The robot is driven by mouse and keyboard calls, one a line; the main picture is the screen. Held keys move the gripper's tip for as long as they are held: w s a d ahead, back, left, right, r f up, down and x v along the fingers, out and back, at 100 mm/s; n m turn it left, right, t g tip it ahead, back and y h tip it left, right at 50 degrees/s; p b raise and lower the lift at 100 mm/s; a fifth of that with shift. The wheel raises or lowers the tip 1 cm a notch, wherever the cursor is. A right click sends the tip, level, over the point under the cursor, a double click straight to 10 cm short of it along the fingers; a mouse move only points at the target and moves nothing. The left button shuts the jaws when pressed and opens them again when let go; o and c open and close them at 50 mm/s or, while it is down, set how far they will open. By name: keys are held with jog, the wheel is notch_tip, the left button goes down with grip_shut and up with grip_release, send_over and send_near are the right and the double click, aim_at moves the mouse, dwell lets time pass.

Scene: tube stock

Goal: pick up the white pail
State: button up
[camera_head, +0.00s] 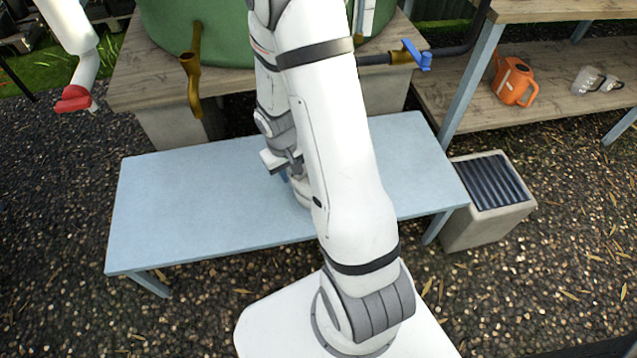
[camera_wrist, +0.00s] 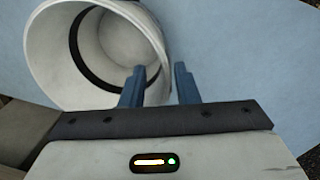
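The white pail (camera_wrist: 62,62) fills the upper left of the wrist view, its open mouth and a dark band inside showing. In the head view the pail (camera_head: 301,194) is on the light blue table (camera_head: 200,205), mostly hidden behind my arm. My gripper (camera_wrist: 158,84) is open. In the wrist view its left blue finger overlaps the pail's mouth and its right finger is just outside the rim, over the blue tabletop. The pail's wall lies between the fingers in this view. I cannot tell whether either finger touches it.
A green tank (camera_head: 165,30) with brass taps stands behind the table. A concrete block (camera_head: 480,233) with a dark ribbed top is at the table's right. An orange watering can (camera_head: 514,82) and a clear jug (camera_head: 588,80) are on a wooden shelf. The table's left part is bare.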

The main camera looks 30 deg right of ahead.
aim_at(295, 188)
jog(key=f+b, duration=0.1)
jog(key=f, duration=0.1)
jog(key=f+b, duration=0.1)
jog(key=f, duration=0.1)
jog(key=f+b, duration=0.1)
jog(key=f, duration=0.1)
jog(key=shift+s+d, duration=0.2)
jog(key=shift+s, duration=0.1)
jog(key=shift+c, duration=0.3)
grip_shut()
